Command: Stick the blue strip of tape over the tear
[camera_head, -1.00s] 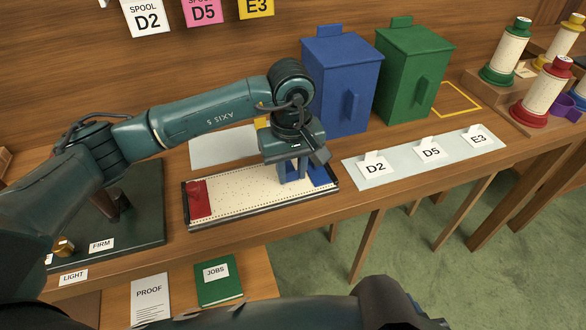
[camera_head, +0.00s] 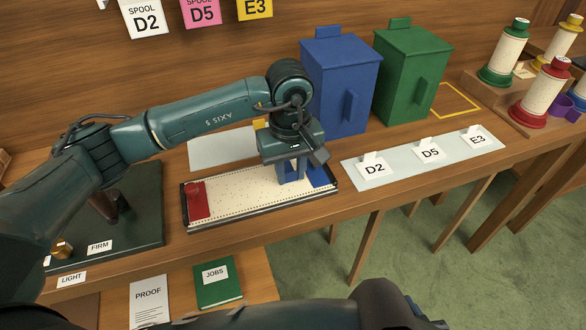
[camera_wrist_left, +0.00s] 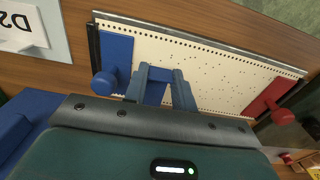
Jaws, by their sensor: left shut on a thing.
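The paper ribbon (camera_head: 245,186), cream and punched with small holes, lies flat in a dark-edged tray between a red clamp (camera_head: 199,200) at the left and a blue clamp (camera_head: 318,176) at the right. My left gripper (camera_head: 291,176) is over the ribbon's right part, close beside the blue clamp, pointing down. In the left wrist view the gripper (camera_wrist_left: 161,76) is shut on a small blue piece, apparently the blue strip of tape (camera_wrist_left: 155,91), at the ribbon. Whether the strip touches the ribbon is unclear. I cannot make out the tear; the gripper hides part of the ribbon. My right gripper is not in view.
Blue (camera_head: 340,85) and green (camera_head: 412,75) lidded boxes stand behind at the right. A pale label strip (camera_head: 400,168) with cards lies right of the tray. Spools (camera_head: 545,95) stand at the far right. A dark mat (camera_head: 140,215) lies at the left.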

